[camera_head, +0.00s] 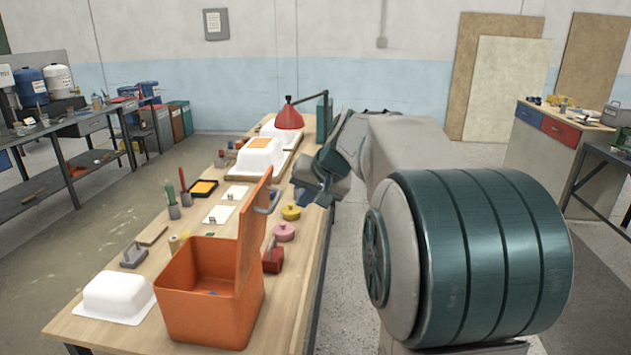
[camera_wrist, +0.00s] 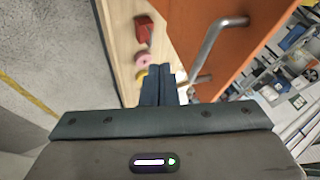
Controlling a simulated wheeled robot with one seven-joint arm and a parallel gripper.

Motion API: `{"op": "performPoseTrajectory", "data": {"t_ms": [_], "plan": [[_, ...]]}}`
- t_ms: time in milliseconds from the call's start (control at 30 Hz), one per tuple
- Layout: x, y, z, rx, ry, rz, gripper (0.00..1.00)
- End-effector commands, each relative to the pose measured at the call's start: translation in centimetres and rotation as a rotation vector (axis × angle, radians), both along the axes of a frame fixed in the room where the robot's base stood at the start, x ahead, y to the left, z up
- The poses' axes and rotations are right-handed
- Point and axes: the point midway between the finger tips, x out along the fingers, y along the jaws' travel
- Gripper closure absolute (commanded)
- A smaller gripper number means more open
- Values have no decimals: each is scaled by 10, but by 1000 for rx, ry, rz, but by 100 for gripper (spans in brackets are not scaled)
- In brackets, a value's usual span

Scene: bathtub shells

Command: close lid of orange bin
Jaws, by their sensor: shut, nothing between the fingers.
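The orange bin (camera_head: 203,312) stands on the near part of the wooden table. Its lid (camera_head: 253,225) stands upright and open along the bin's right side, with a metal handle (camera_head: 267,203) on the lid's outer face. In the wrist view, the orange lid (camera_wrist: 245,35) fills the upper right and its grey handle (camera_wrist: 205,55) runs close to my fingers. My gripper (camera_wrist: 160,70) is shut and empty, just left of the handle. Whether they touch, I cannot tell.
A white tub shell (camera_head: 115,295) sits left of the bin. A red block-like tool (camera_head: 272,258), a pink disc (camera_head: 284,232) and a yellow disc (camera_head: 291,211) lie right of the lid.

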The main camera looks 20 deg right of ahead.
Motion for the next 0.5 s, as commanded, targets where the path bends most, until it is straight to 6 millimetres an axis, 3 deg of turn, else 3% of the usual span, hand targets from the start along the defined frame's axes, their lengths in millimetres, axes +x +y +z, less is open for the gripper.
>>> {"op": "performPoseTrajectory", "data": {"t_ms": [200, 500], "plan": [[15, 27, 4, -1, -2, 4, 100], [18, 33, 2, -1, -2, 2, 100]]}}
